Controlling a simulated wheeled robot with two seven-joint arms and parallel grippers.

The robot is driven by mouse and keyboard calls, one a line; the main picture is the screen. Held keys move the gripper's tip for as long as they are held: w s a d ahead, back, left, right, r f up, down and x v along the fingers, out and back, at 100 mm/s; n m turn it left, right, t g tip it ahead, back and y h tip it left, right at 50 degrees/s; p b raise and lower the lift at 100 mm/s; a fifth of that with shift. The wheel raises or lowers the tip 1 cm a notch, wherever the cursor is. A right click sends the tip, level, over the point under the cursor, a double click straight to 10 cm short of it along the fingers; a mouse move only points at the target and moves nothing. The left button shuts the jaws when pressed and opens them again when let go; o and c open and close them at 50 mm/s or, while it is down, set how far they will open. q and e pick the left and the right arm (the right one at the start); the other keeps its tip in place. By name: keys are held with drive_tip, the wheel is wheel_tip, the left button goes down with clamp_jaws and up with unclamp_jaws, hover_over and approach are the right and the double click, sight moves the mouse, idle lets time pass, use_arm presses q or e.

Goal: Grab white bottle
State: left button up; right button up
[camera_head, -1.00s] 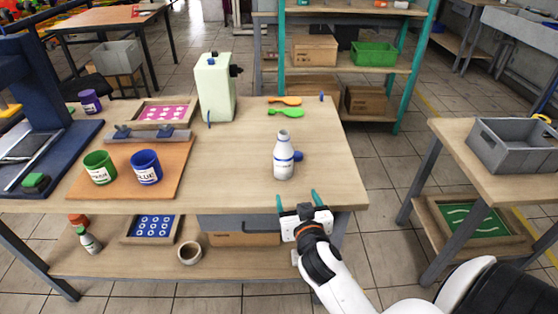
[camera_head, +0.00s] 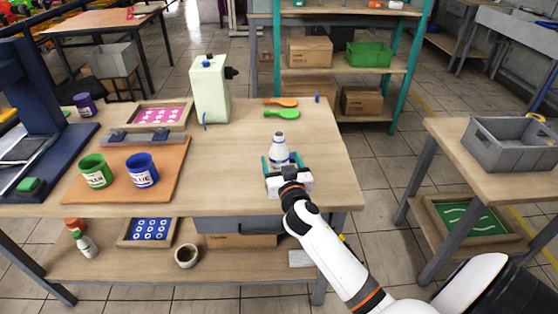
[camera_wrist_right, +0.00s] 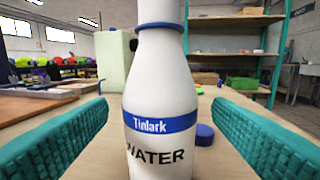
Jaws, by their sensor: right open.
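The white bottle (camera_head: 279,147) stands upright near the front right of the wooden table. In the right wrist view the bottle (camera_wrist_right: 160,100) fills the middle, with a blue band and the word WATER. My right gripper (camera_head: 281,162) is open at the bottle, with its teal fingers on either side of it. In the wrist view the fingers (camera_wrist_right: 165,128) are spread wide, with a gap between each finger and the bottle. The bottle's lower part is hidden behind the gripper in the head view. My left gripper is not in view.
A blue cap (camera_wrist_right: 204,134) lies just behind the bottle. A green spoon (camera_head: 281,114) and an orange spoon (camera_head: 281,102) lie farther back. A pale green container (camera_head: 210,90) stands at the back. Green (camera_head: 95,171) and blue (camera_head: 142,170) cups stand at left.

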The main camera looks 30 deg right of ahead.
drive_tip(key=x, duration=0.2)
drive_tip(key=shift+w+d+f, duration=0.1)
drive_tip(key=shift+w+d, duration=0.05)
drive_tip(key=shift+w, duration=0.2)
drive_tip(key=c, duration=1.2)
